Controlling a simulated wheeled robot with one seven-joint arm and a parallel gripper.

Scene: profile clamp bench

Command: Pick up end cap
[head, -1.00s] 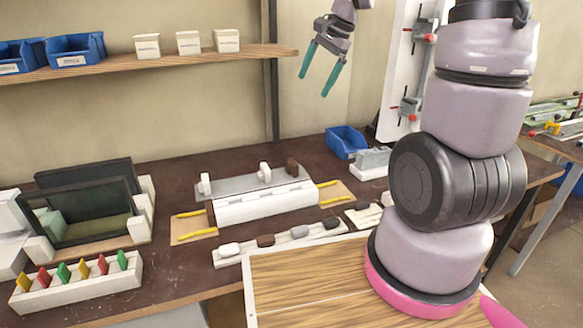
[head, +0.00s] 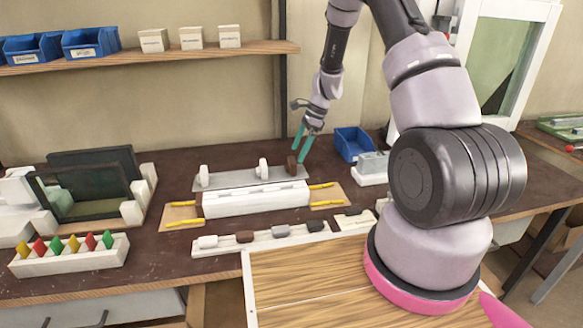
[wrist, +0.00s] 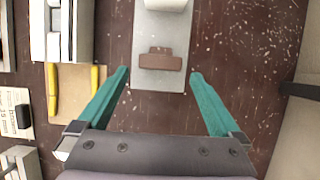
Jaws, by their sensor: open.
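A brown end cap (head: 291,165) stands upright at the right end of a flat grey plate (head: 235,179). White pieces (head: 263,168) stand along the same plate. My gripper (head: 298,156) is open and empty just above the brown cap. In the wrist view the brown cap (wrist: 160,59) lies between and slightly beyond my two teal fingertips (wrist: 160,73), with clear space on each side. More small caps sit in a white strip rack (head: 262,241) at the front: white, brown (head: 244,236) and black ones.
A white profile block (head: 255,199) with yellow strips (head: 323,186) at its ends lies in front of the plate. A blue bin (head: 352,143) and a grey-white fixture (head: 372,167) stand to the right. Dark framed panels (head: 85,203) stand at left.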

